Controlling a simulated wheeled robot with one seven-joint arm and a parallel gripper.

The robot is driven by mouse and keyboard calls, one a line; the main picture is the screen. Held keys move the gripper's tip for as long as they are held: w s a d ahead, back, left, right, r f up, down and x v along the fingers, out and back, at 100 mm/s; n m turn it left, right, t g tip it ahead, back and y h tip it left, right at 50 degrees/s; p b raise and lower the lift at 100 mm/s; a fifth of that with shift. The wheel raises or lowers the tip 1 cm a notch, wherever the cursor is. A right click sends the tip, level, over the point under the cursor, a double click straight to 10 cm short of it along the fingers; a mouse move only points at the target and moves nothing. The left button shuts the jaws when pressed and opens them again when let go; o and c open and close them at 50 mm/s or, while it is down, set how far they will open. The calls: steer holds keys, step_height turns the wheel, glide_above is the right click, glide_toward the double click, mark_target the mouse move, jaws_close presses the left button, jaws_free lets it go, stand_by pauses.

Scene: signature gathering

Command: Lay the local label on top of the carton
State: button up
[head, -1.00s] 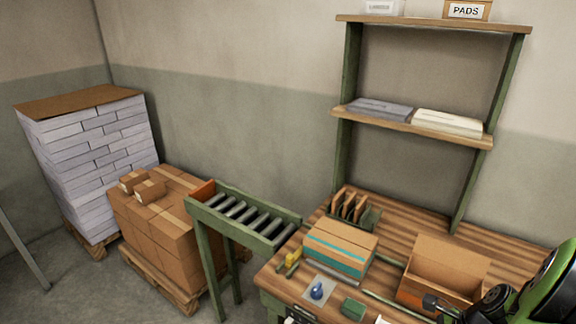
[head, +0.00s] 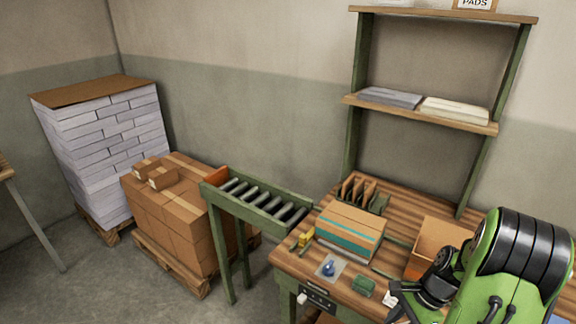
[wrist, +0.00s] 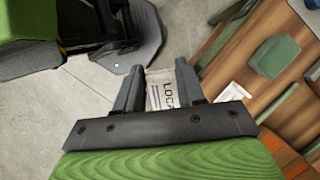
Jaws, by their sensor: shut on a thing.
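The local label (wrist: 162,92) is a small pale slip with dark "LOCA" lettering visible. In the wrist view it sits between the fingers of my gripper (wrist: 160,76), which is shut on it, with floor behind. In the head view my green arm reaches in at lower right, and the fingertips are too small to make out. The carton (head: 349,232) is closed, brown with a teal stripe, on the bench left of my arm. My gripper is apart from it, near the bench's front edge. The carton does not clearly show in the wrist view.
A second pale slip (wrist: 232,93) lies by the bench edge. An open brown box (head: 440,240) stands behind my arm. A green block (head: 363,287), a blue item on a pale pad (head: 329,267) and a yellow tool (head: 303,239) lie before the carton. A roller conveyor (head: 255,205) adjoins at left.

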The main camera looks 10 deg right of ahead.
steer(key=w+a+f+n+g+h, duration=0.2)
steer(key=w+a+f+n, duration=0.2)
steer(key=a+n, duration=0.5)
steer(key=w+a+f+n+g+h, duration=0.2)
steer(key=w+a+f+n, duration=0.3)
steer(key=w+a+n, duration=0.3)
steer(key=shift+w+a+n+g, duration=0.4)
steer(key=shift+a+n, duration=0.4)
steer(key=shift+a, duration=0.25)
